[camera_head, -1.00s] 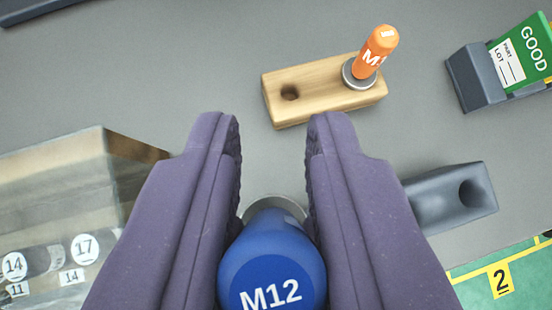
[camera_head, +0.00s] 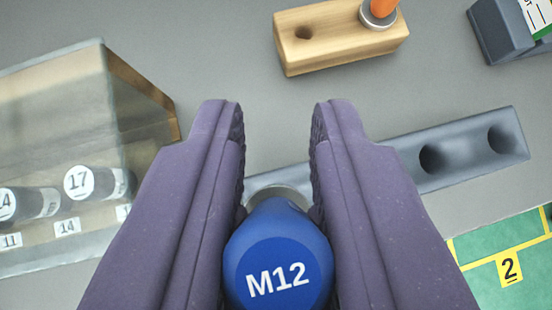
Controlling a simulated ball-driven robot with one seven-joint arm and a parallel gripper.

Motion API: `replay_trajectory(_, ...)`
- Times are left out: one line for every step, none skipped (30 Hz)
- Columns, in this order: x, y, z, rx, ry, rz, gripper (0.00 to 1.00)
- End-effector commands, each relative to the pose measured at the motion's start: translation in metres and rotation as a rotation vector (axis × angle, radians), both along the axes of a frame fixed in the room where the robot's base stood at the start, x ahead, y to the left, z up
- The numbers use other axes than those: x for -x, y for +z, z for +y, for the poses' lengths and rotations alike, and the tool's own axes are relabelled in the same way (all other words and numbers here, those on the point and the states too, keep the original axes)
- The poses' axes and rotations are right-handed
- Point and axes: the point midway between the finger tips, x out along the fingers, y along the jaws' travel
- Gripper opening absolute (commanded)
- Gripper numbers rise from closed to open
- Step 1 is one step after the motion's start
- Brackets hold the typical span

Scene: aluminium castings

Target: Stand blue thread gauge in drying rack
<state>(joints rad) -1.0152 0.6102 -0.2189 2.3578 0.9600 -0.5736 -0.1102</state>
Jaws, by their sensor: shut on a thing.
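The blue thread gauge (camera_head: 278,262), marked M12 on its end, is between the fingers of my gripper (camera_head: 278,112), which is shut on it. Its grey metal collar shows just beyond the handle; its far end is hidden. A long dark grey bar with round holes (camera_head: 465,150), which looks like the drying rack, runs behind the fingers. Two empty holes show to the right of my gripper, and the fingers and gauge cover part of the bar. I cannot tell how high the gauge is above it.
A wooden block (camera_head: 340,50) at the top has one empty hole and an orange gauge (camera_head: 384,8) standing in it. A clear case (camera_head: 85,120) with numbered cylinders is close on the left. A dark holder (camera_head: 500,35) is top right. A green mat (camera_head: 490,275) lies lower right.

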Motion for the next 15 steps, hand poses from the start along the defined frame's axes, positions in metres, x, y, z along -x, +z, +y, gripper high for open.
replay_trajectory(0.0,-0.01,0.0,0.001,-0.001,0.0,0.0)
replay_trajectory(0.0,-0.014,0.0,0.001,-0.001,0.0,0.0)
replay_trajectory(0.0,-0.018,0.0,0.001,-0.001,0.0,0.0)
replay_trajectory(0.0,-0.021,0.0,0.001,-0.001,0.001,0.0)
replay_trajectory(0.0,-0.024,0.0,0.001,-0.001,0.001,0.0)
replay_trajectory(0.0,-0.028,0.0,0.001,-0.001,0.001,0.0)
replay_trajectory(0.0,-0.03,0.0,0.001,-0.001,0.001,0.0)
replay_trajectory(0.0,-0.032,0.0,0.001,-0.001,0.001,0.0)
replay_trajectory(0.0,-0.034,0.0,0.001,-0.001,0.001,0.0)
replay_trajectory(0.0,-0.035,0.0,0.0,0.0,0.001,0.0)
replay_trajectory(0.0,-0.036,0.0,0.0,0.0,0.001,0.0)
replay_trajectory(0.0,-0.037,0.0,0.0,0.0,0.001,0.0)
replay_trajectory(0.0,-0.037,0.0,0.0,0.0,0.0,0.0)
replay_trajectory(0.0,-0.037,0.0,0.0,0.0,0.0,0.0)
replay_trajectory(0.0,-0.036,0.0,0.0,0.0,0.0,0.0)
